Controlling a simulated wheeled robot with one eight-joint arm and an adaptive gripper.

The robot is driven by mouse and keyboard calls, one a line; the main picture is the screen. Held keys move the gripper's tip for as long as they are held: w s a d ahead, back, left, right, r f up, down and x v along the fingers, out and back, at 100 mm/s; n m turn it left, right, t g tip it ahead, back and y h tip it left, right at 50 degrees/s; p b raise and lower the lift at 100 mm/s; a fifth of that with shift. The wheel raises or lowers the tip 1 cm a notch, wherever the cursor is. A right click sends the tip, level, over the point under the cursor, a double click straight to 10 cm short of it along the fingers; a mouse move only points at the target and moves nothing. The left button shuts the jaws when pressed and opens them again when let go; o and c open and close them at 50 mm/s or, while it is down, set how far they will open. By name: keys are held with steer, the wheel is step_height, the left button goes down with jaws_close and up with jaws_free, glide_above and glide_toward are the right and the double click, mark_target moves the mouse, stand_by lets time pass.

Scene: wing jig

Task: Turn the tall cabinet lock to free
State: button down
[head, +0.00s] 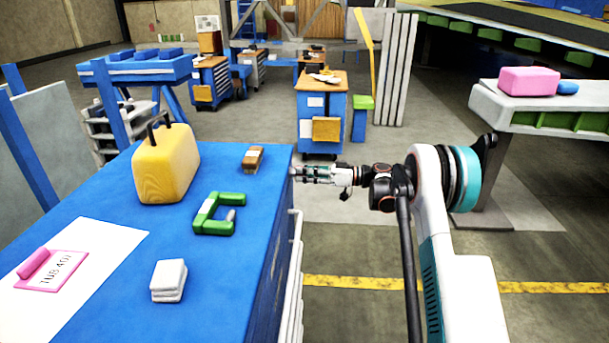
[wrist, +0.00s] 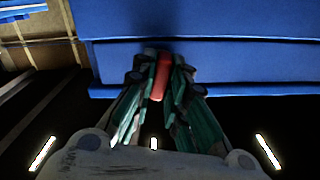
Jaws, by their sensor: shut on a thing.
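My gripper (head: 306,174) is at the right side of the blue cabinet (head: 262,185), just below its top edge. In the wrist view, my gripper (wrist: 160,68) is shut on a slim red lock handle (wrist: 160,78), with a dark teal finger on each side. The handle stands roughly upright in that view, against the blue cabinet front (wrist: 210,68). Its far end and mount are partly hidden by the fingers and shadow. The lock does not show in the head view.
The cabinet top holds a yellow case (head: 166,165), a green clamp (head: 220,213), a brown-and-white block (head: 253,158), white pads (head: 168,280) and a pink tag (head: 52,270). Pale rails (head: 294,270) run down its right side.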

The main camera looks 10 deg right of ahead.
steer(key=shift+n, duration=1.3)
steer(key=shift+f+n, duration=0.1)
steer(key=shift+n, duration=0.2)
steer(key=c, duration=1.6)
jaws_free()
steer(key=shift+d, duration=0.15)
steer(key=v, duration=1.1)
steer(key=shift+d, duration=0.35)
steer(key=shift+s, duration=0.15)
